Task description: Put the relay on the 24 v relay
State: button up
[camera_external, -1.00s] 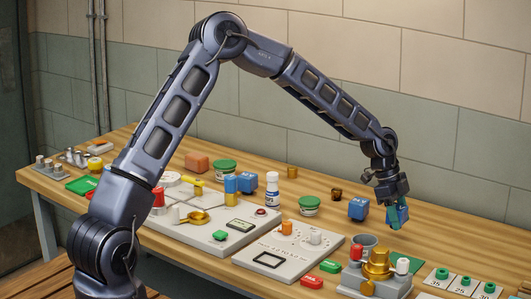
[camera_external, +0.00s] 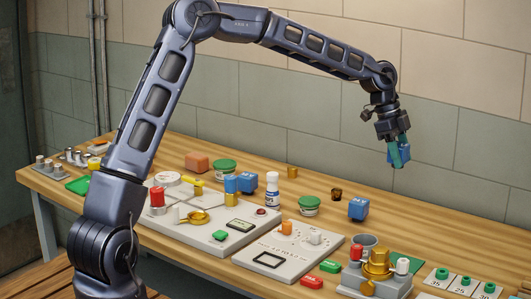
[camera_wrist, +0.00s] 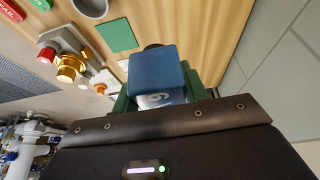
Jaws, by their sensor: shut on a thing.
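My gripper (camera_external: 398,158) is shut on a blue block-shaped relay (camera_external: 405,147) and holds it high above the right part of the table. In the wrist view the held relay (camera_wrist: 157,80) sits between the green fingers, with a white mark on its near face that I cannot read for sure. A second blue relay (camera_external: 358,208) stands on the table below and left of my gripper, with small white marking. A third blue block (camera_external: 244,181) stands further left, beside a blue and yellow piece. I cannot tell from the labels which one is the 24 V relay.
A brass valve (camera_external: 377,264) on a grey base stands at the front right, near a grey cup (camera_external: 365,241) and a green mat (camera_external: 405,259). The table's back right is clear.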

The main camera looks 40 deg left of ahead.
notch_tip(320, 180, up, 6)
jog(key=f, duration=0.1)
send_over(366, 202)
jog(key=a, duration=0.1)
jog(key=f, duration=1.9)
jog(key=shift+s+a+f, duration=0.1)
jog(key=shift+a+f, duration=0.1)
jog(key=shift+f, duration=0.1)
jog(key=o, duration=1)
